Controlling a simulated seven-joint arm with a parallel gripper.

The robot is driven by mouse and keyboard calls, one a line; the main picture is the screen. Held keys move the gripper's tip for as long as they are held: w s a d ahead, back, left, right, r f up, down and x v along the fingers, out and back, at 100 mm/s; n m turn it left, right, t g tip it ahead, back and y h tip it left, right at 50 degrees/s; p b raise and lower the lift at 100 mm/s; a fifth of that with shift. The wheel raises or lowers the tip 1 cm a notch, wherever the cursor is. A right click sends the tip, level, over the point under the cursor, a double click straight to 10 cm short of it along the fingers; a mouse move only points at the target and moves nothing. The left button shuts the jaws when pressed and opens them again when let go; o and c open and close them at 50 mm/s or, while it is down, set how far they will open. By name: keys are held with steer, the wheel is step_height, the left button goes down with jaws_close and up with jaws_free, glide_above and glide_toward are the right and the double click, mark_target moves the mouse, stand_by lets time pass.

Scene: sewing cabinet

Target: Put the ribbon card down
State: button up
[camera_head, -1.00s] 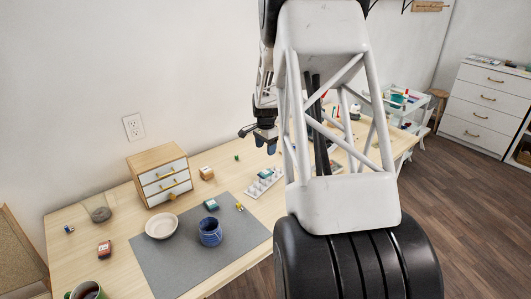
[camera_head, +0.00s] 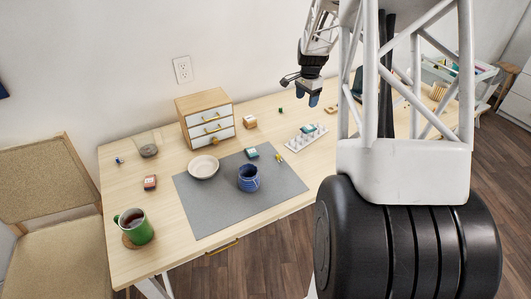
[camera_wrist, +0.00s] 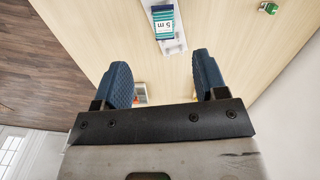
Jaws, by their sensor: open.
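A ribbon card (camera_head: 308,129), teal and white, lies on a white tray with small pegs (camera_head: 291,146) to the right of the grey mat. The card also shows in the wrist view (camera_wrist: 163,22), printed "5 m", at the top just beyond my fingertips. My gripper (camera_head: 315,101) hangs above the table near the card, its blue fingers pointing down. In the wrist view my gripper (camera_wrist: 162,68) has its fingers wide apart with nothing between them, and the card is clear of both.
The grey mat (camera_head: 215,215) holds a pale bowl (camera_head: 203,167), a blue cup (camera_head: 248,178) and another teal card (camera_head: 251,153). A small drawer cabinet (camera_head: 207,118) stands behind it. A green mug (camera_head: 136,228) stands front left. A small green item (camera_head: 280,109) lies behind the tray.

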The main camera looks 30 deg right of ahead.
steer(key=s+a+r+n, duration=0.3)
steer(key=s+a+r, duration=0.2)
steer(key=a, duration=0.4)
steer(key=s+a+r+n+t, duration=0.1)
steer(key=s+a+r+n, duration=0.2)
steer(key=s+a+r, duration=0.35)
steer(key=s+a+r+n, duration=0.2)
steer(key=s+a+r, duration=0.15)
steer(key=a, duration=0.65)
steer(key=s+a+n, duration=0.4)
steer(key=s+a, duration=0.3)
steer(key=s, duration=0.4)
steer(key=s+a+r+n+t, duration=0.1)
steer(key=s+a+n, duration=0.3)
steer(key=s+a, duration=0.3)
steer(key=s, duration=0.4)
steer(key=shift+s+a+n, duration=0.2)
steer(key=shift+a+n, duration=0.2)
